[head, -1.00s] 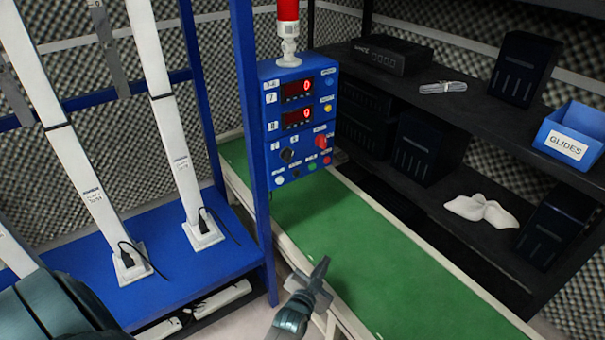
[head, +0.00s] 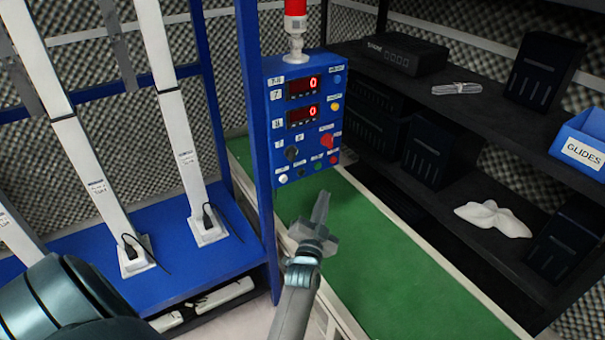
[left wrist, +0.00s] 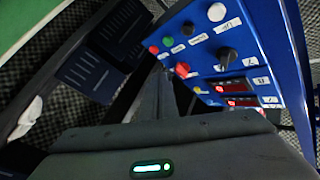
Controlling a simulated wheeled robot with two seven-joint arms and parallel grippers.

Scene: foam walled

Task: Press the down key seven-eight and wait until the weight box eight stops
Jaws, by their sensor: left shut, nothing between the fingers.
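The key labels are too small to read, so I cannot tell which is down seven-eight. I cannot identify weight box eight. My left gripper (head: 322,197) is shut and empty, pointing up just below the panel, apart from the buttons.
A red lamp (head: 295,8) tops the panel. White columns (head: 178,130) stand on a blue base at left, beside a blue post (head: 258,150). Dark shelves (head: 470,100) at right hold black boxes, a white cloth (head: 493,218) and a blue GLIDES bin (head: 583,150). The green strip (head: 400,265) is clear.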

